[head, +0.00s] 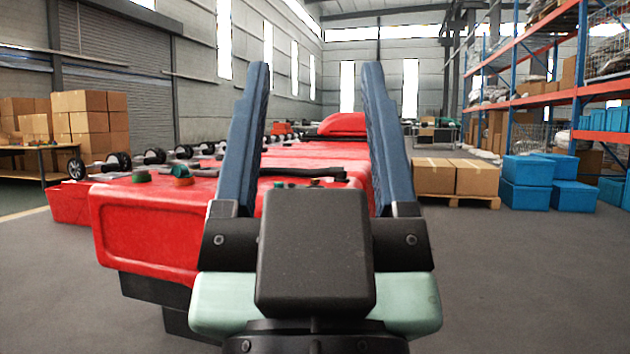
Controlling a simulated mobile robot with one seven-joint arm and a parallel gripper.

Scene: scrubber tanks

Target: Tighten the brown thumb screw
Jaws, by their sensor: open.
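The red scrubber tank (150,230) stands left of and beyond my gripper. I cannot tell from this view how tight the knob is.
More red tanks with dark wheels (155,156) stand in a row behind. A black bar (305,172) lies across the tank top, partly behind my gripper. Cartons (455,177) on a pallet, blue bins (528,182) and shelving stand at right. The grey floor at right is clear.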

